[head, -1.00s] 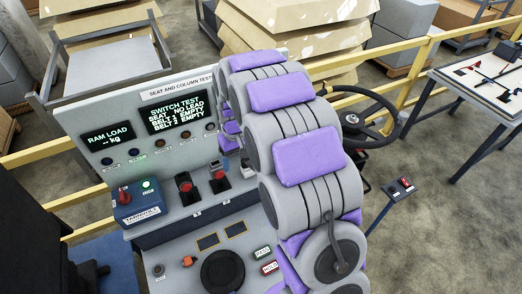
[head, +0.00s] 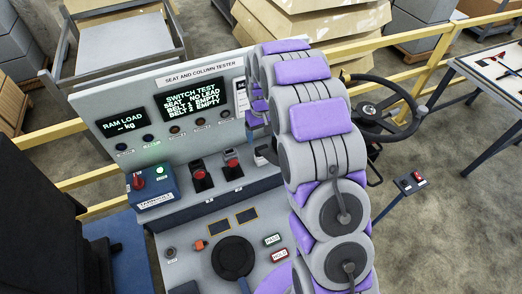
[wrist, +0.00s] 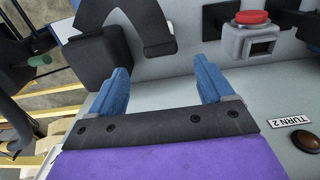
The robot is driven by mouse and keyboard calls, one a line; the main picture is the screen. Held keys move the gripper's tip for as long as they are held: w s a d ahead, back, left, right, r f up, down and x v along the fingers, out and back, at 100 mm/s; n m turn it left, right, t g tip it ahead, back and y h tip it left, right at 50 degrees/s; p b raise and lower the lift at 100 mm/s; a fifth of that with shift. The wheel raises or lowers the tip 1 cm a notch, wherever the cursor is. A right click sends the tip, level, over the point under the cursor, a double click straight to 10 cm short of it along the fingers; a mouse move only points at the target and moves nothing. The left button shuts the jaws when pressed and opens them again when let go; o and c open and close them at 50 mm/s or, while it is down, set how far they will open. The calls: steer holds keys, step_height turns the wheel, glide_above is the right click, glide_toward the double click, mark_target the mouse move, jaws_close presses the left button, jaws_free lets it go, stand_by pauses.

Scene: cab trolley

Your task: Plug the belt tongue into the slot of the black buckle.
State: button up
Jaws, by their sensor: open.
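My gripper (wrist: 165,85) shows in the wrist view as two blue fingers, spread apart with nothing between them. In the head view my arm hides it. The black buckle (head: 201,178), with a red top, stands on the tester's ledge. Beside it is a second, greyer buckle (head: 231,161) with a red button, which also shows in the wrist view (wrist: 251,42) to the right of the fingers. A dark curved strap-like piece (wrist: 143,22) lies beyond the fingertips, beside a black block (wrist: 98,60); I cannot tell whether it carries the belt tongue.
The tester's panel (head: 222,72) rises behind the buckles; its screen reads "BELT 1 EMPTY" and "BELT 2 EMPTY". A blue control box (head: 153,188) stands left of the buckles. A steering wheel (head: 388,112) and a yellow rail (head: 435,62) are to the right of my arm.

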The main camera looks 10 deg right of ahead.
mark_target(261, 146)
steer(key=shift+f+b, duration=0.85)
steer(key=shift+f, duration=3.6)
steer(key=c, duration=1.3)
steer(key=shift+c, duration=0.2)
steer(key=shift+r, duration=0.15)
steer(key=shift+r+p, duration=0.35)
steer(key=shift+r, duration=2.55)
